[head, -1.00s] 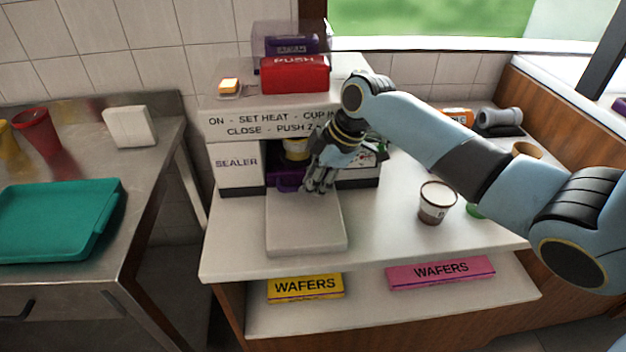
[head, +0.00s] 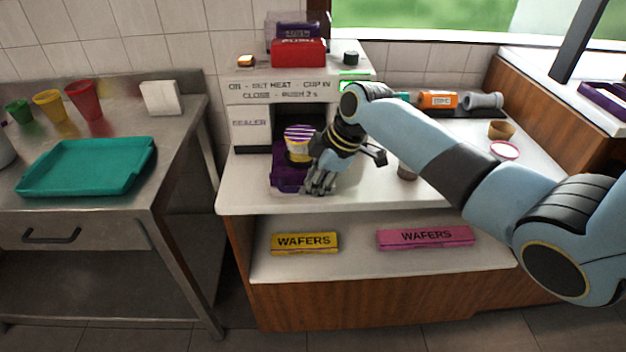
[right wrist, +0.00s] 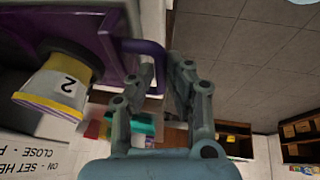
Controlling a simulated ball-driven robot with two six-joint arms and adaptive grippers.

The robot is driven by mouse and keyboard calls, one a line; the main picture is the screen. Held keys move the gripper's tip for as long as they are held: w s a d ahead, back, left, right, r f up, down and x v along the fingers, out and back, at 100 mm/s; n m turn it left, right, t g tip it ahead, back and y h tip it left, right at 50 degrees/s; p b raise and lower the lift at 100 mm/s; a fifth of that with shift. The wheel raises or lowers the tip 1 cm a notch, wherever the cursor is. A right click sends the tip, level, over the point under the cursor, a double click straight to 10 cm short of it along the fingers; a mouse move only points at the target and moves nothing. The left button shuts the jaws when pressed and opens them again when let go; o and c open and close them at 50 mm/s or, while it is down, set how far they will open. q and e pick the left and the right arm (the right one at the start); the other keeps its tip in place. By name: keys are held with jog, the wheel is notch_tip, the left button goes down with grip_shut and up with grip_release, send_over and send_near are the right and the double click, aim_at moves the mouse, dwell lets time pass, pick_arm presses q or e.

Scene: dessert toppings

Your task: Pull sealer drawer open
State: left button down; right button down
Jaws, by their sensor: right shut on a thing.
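The sealer (head: 250,125) is a white machine with a red PUSH block (head: 298,52) on top. Its purple drawer (head: 287,180) sticks out at the front, over the white counter. A yellow and white cup (head: 298,150) with a purple-striped top sits in the drawer; in the right wrist view the cup (right wrist: 62,85) shows a "2". My right gripper (head: 318,188) is at the drawer's front right. In the right wrist view its fingers (right wrist: 158,80) are shut on the purple drawer handle (right wrist: 148,48). The fingers partly hide the handle. My left gripper is out of view.
Yellow (head: 304,243) and pink (head: 425,237) wafer boxes lie on the shelf below. A teal tray (head: 88,165) is on the steel table at left.

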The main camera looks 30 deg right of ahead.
jog(key=shift+a, duration=0.1)
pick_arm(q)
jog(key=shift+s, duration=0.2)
pick_arm(e)
jog(key=shift+s, duration=0.1)
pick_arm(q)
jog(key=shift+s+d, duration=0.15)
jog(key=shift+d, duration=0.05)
pick_arm(e)
jog(key=c, duration=1.6)
grip_release()
jog(key=shift+r, duration=0.15)
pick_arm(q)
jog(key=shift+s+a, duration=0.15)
pick_arm(e)
jog(key=v, duration=1.1)
jog(key=shift+s+r, duration=0.2)
jog(key=shift+r, duration=0.15)
